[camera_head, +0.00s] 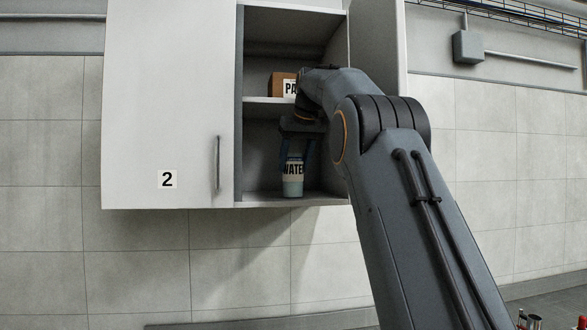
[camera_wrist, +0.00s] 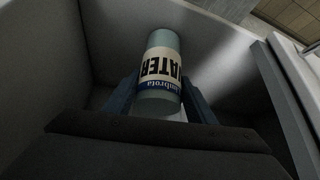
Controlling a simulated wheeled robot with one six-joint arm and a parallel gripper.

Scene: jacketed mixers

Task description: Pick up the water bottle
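The water bottle (camera_head: 293,187) is pale blue-green with a white label reading "WATER". It stands upright on the lower shelf of the open wall cabinet. In the wrist view the bottle (camera_wrist: 160,88) lies between the two blue fingers of my gripper (camera_wrist: 160,84). In the head view my gripper (camera_head: 297,158) reaches down from above, with its fingers at both sides of the bottle's upper part. The fingers are very near the bottle's sides. I cannot tell whether they press on it. My wrist hides part of the shelf above.
A closed door (camera_head: 165,105) marked "2" is on the left. The lower shelf is otherwise clear where visible.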

